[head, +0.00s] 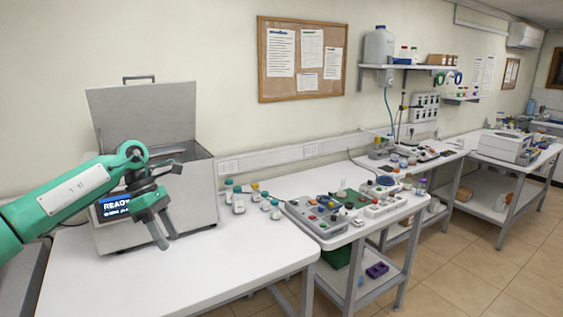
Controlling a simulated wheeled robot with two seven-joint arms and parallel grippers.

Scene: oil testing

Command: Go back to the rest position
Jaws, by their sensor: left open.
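My left gripper (164,226) is open and empty. It hangs in front of the grey box-shaped machine (187,205), with its fingers pointing down. My left arm comes in from the left edge and covers part of the machine's front. The machine's lid (145,112) stands raised, and its display (114,206) reads READY, partly hidden by my gripper. The inside of the machine is mostly hidden. My right gripper is not in view.
The white table (250,250) is bare at its front. Small bottles (239,203) stand right of the machine. A grey tray (318,220) with coloured knobs or caps sits further right. More benches, a wall shelf (405,67) and a corkboard (262,60) are behind. Tiled floor (470,265) is open at right.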

